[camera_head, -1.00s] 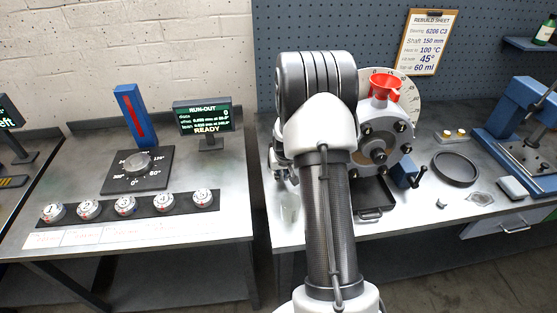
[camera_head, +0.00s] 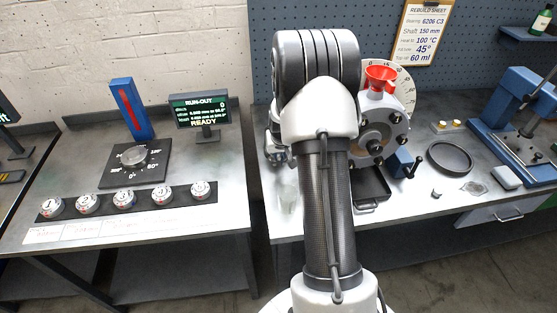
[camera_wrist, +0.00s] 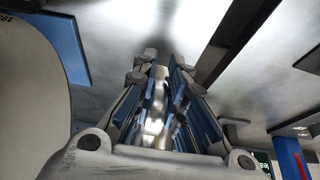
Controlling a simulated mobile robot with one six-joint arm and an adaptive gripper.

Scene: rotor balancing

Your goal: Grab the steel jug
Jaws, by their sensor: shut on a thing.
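The steel jug (camera_wrist: 155,122) is a shiny, curved metal body between the fingers in the wrist view. My gripper (camera_wrist: 163,62) is shut on it, with the blue-lined fingers along both sides. Only part of the jug shows; its rim, spout and handle cannot be made out. In the head view my arm covers most of the jug and gripper; only part of the gripper (camera_head: 274,150) shows at the arm's left edge.
A clear vessel (camera_head: 289,196) stands on the right bench, close left of my arm. A rotor housing with a red funnel (camera_head: 380,74), a black tray (camera_head: 369,190) and a dark round dish (camera_head: 450,157) are to the right.

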